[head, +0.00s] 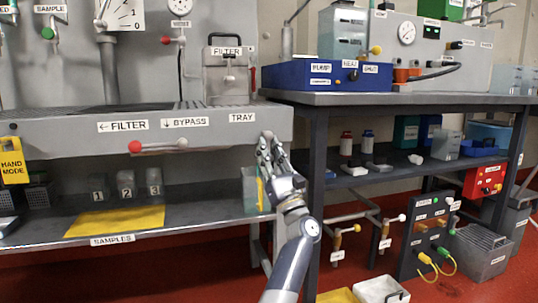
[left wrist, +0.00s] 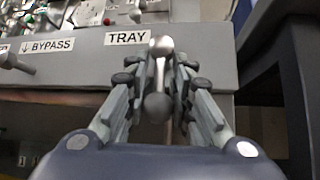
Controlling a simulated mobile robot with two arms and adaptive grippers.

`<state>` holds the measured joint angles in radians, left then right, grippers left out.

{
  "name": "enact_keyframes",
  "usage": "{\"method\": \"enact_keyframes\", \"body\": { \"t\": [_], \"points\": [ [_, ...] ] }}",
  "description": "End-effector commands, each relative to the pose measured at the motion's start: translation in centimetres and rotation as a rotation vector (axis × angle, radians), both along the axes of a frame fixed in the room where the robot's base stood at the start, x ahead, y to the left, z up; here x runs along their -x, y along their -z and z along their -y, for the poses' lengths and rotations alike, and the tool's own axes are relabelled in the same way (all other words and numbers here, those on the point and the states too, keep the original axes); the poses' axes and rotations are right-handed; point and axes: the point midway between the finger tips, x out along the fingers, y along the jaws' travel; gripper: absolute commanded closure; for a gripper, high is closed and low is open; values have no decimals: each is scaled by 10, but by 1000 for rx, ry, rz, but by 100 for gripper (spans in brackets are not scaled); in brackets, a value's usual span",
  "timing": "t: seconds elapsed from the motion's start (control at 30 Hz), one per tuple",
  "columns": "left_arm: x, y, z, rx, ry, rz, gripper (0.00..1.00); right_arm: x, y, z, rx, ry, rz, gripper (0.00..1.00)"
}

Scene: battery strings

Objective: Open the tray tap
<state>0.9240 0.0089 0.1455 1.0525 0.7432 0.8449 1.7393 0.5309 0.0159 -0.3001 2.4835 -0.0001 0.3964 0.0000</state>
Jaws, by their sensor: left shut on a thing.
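The tray tap shows in the left wrist view as a grey metal lever (left wrist: 160,75) with rounded ends, just right of the TRAY label (left wrist: 127,36). The lever points down and toward the camera. My left gripper (left wrist: 160,88) is shut on it, with fingers on both sides. In the head view, my left gripper (head: 268,150) is at the right end of the grey tray's front face (head: 60,138), below the TRAY label (head: 242,118). There the fingers largely hide the tap. My right gripper is not in view.
Below is a shelf with a yellow mat (head: 115,221) and a clear container (head: 252,192) close to my left gripper. A dark table (head: 400,99) stands at right.

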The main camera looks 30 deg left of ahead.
Motion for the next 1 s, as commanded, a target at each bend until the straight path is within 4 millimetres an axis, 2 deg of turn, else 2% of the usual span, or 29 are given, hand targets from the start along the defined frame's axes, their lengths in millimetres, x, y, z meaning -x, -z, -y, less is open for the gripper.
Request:
{"method": "enact_keyframes", "body": {
  "t": [0.33, 0.37, 0.4, 0.77, 1.0],
  "points": [
    [1, 1, 0, 6, 1, 4, 100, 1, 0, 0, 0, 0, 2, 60],
    [1, 1, 0, 6, 1, 4, 76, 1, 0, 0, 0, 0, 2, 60],
    [1, 1, -1, 6, 1, 4, 71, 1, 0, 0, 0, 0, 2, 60],
    [1, 2, 1, 3, 1, 2, 71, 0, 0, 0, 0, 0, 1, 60],
    [12, 29, 24, 4, 3, -1, 71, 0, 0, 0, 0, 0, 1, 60]
  ]
}}
